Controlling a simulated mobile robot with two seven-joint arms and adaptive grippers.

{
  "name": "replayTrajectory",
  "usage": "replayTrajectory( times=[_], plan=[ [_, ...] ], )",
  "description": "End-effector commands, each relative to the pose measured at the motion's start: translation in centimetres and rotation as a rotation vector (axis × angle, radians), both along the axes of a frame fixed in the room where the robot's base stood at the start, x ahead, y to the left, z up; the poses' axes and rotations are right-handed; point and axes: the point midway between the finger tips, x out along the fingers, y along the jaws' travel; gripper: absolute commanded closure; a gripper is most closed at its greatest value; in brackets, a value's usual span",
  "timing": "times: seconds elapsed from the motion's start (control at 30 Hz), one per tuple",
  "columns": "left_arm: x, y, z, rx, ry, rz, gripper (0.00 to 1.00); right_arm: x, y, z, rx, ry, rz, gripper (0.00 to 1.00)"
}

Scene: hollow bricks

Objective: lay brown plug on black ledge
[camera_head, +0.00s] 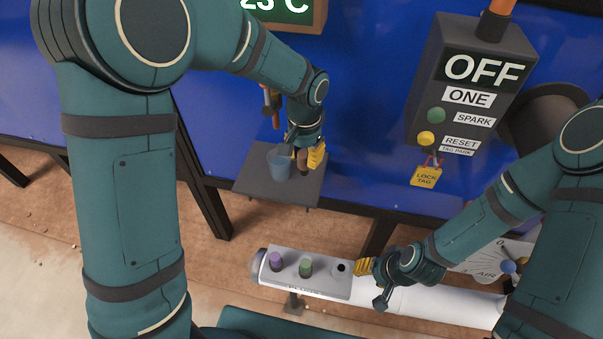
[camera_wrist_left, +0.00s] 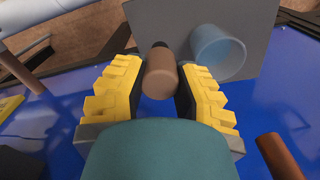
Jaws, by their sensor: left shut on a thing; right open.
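The brown plug (camera_wrist_left: 160,77) is held between the yellow fingers of my left gripper (camera_wrist_left: 159,95) in the left wrist view. In the head view the plug (camera_head: 302,160) shows at the fingertips of my left gripper (camera_head: 307,158), over the dark ledge (camera_head: 262,192). The ledge also shows behind the plug in the left wrist view (camera_wrist_left: 258,18). Whether the plug touches the ledge I cannot tell. My right gripper (camera_head: 366,266) is open beside the right end of a grey plug rack (camera_head: 318,287), near its empty hole.
A blue cup (camera_head: 280,164) stands on the ledge beside the plug. The rack holds a purple plug (camera_head: 276,261) and a green plug (camera_head: 306,267). A grey switch box (camera_head: 424,100) with a yellow lock tag (camera_head: 426,176) is on the blue wall at right.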

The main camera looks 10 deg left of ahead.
Motion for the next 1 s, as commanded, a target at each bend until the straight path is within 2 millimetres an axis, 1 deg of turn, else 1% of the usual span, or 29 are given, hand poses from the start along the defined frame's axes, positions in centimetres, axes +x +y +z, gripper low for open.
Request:
replayTrajectory(
  times=[0.03, 0.1, 0.27, 0.53, 0.6, 0.83, 0.97, 1.0],
  plan=[
    [-0.1, -0.1, -1.3, 0.000, 0.001, 0.000, 1.00, -0.2, 0.0, -1.1, 0.000, 0.004, 0.003, 0.53],
    [-0.1, -0.1, -1.8, 0.000, 0.000, 0.000, 1.00, -0.3, 0.0, -1.5, 0.002, 0.006, 0.004, 0.53],
    [-0.2, -0.1, -2.4, 0.000, -0.001, 0.000, 1.00, -0.3, 0.1, -2.0, 0.002, 0.008, 0.007, 0.53],
    [-0.5, -0.3, -5.5, 0.000, 0.000, 0.000, 1.00, -0.1, 0.0, -4.5, 0.001, 0.002, 0.007, 0.53],
    [-0.5, -0.3, -5.7, 0.000, 0.000, 0.000, 1.00, 0.0, 0.0, -4.7, 0.001, 0.001, 0.007, 0.53],
    [-0.5, -0.4, -5.5, 0.000, -0.001, 0.000, 1.00, 0.0, 0.0, -4.4, 0.000, 0.000, 0.006, 0.53],
    [-0.5, -0.4, -5.9, 0.000, -0.001, 0.000, 1.00, 0.0, 0.0, -4.7, 0.000, 0.000, 0.006, 0.53],
    [-0.5, -0.4, -5.9, 0.000, 0.000, 0.000, 0.65, 0.0, 0.0, -4.7, 0.000, -0.001, 0.006, 0.53]
  ],
)
